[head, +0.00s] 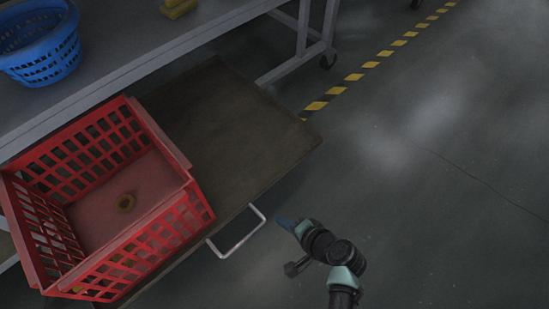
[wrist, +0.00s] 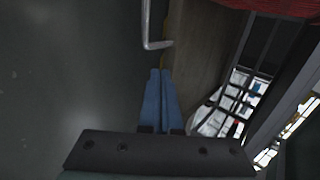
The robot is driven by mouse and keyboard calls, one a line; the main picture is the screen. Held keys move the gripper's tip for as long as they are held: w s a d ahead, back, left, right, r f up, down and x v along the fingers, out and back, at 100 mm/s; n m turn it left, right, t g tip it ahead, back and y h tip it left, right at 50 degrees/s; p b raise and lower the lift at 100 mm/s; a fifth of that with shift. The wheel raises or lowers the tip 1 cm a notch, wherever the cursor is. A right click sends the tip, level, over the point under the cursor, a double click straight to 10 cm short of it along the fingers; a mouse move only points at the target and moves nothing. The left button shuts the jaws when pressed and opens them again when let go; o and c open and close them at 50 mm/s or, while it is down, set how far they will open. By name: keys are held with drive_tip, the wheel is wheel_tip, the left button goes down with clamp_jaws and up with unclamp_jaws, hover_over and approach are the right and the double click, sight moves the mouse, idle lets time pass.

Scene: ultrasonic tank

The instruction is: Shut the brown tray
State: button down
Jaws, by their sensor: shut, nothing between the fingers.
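The brown tray (head: 235,128) is pulled out from under the grey workbench, a flat board jutting into the aisle. A white bar handle (head: 240,236) sticks out from its front edge. In the wrist view the handle (wrist: 148,28) is at the top centre and the tray's brown face (wrist: 196,50) runs down to its right. My gripper (head: 281,221) is shut and empty, with blue fingers, just to the right of the handle in the head view. In the wrist view the fingertips (wrist: 161,72) are just below the handle's end; I cannot tell whether they touch.
A blue basket (head: 45,62) and a yellow object (head: 179,8) are on the workbench (head: 130,55). Floor to the right is clear, with a yellow-black stripe (head: 353,77).

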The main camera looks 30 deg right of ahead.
sight(252, 199)
drive_tip(key=shift+w+a+r+b+x, duration=0.1)
drive_tip(key=shift+w+r+b+x, duration=0.25)
drive_tip(key=shift+b+x, duration=1.2)
drive_tip(key=shift+w+a+r+b+x, duration=0.1)
drive_tip(key=shift+w+r+b+x, duration=0.45)
drive_tip(key=shift+x, duration=1.7)
drive_tip(key=shift+w+a+r+b+x, duration=0.1)
drive_tip(key=shift+b+x, duration=1.3)
drive_tip(key=shift+x, duration=0.55)
drive_tip(key=shift+r, duration=0.1)
